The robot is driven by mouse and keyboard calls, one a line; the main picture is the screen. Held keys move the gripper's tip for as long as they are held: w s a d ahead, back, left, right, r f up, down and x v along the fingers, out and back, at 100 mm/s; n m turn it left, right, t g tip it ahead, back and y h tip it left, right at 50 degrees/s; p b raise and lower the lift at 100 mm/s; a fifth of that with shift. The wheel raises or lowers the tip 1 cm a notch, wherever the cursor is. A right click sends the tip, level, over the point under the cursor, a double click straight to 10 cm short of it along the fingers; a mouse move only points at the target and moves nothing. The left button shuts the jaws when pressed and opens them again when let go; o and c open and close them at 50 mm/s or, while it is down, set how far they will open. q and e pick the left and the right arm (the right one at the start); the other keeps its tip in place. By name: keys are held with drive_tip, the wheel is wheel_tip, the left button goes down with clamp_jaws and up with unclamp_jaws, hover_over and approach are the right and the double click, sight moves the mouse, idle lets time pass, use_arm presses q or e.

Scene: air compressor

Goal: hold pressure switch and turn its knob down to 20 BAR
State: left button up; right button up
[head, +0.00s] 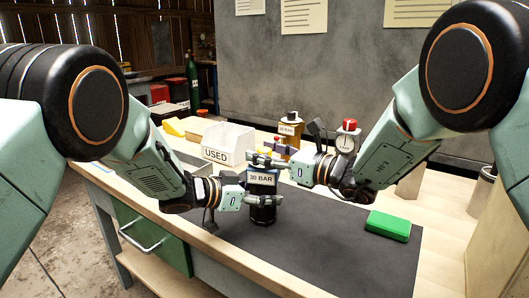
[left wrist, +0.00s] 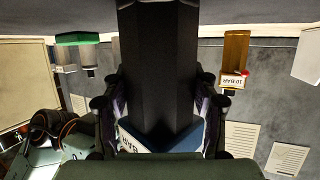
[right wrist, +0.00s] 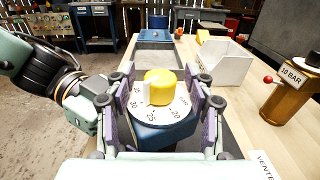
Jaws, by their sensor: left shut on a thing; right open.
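The pressure switch (head: 262,179) has a blue body labelled 30 BAR and a black lower part. It stands upright on the dark mat. My left gripper (head: 258,198) is shut around its black part; the left wrist view shows the black body (left wrist: 160,60) between the fingers. My right gripper (head: 270,163) is at the top of the switch. In the right wrist view, its open fingers (right wrist: 158,85) stand on both sides of the yellow knob (right wrist: 160,86), apart from it. The knob's exact setting is unclear.
A white bin labelled USED (head: 228,140) stands behind the switch. A green block (head: 388,226) lies right. The mat's front (head: 330,255) is clear.

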drive_tip(key=shift+w+a, duration=0.1)
drive_tip(key=shift+c, duration=0.2)
clamp_jaws()
idle(0.4)
drive_tip(key=shift+n+g+y, duration=0.3)
drive_tip(key=shift+n+g, duration=0.1)
drive_tip(key=shift+g, duration=0.1)
drive_tip(key=shift+n+g+y, duration=0.7)
drive_tip(key=shift+n+g, duration=0.4)
drive_tip(key=shift+g, duration=0.5)
drive_tip(key=shift+n+g+y, duration=0.7)
drive_tip(key=shift+n+g, duration=0.4)
drive_tip(key=shift+g, duration=0.5)
drive_tip(key=shift+w+r+n+g, duration=0.1)
drive_tip(key=shift+n+g, duration=0.3)
drive_tip(key=shift+g, duration=0.1)
drive_tip(key=shift+n+g, duration=0.7)
drive_tip(key=shift+g, duration=0.6)
drive_tip(key=shift+o, duration=0.2)
unclamp_jaws()
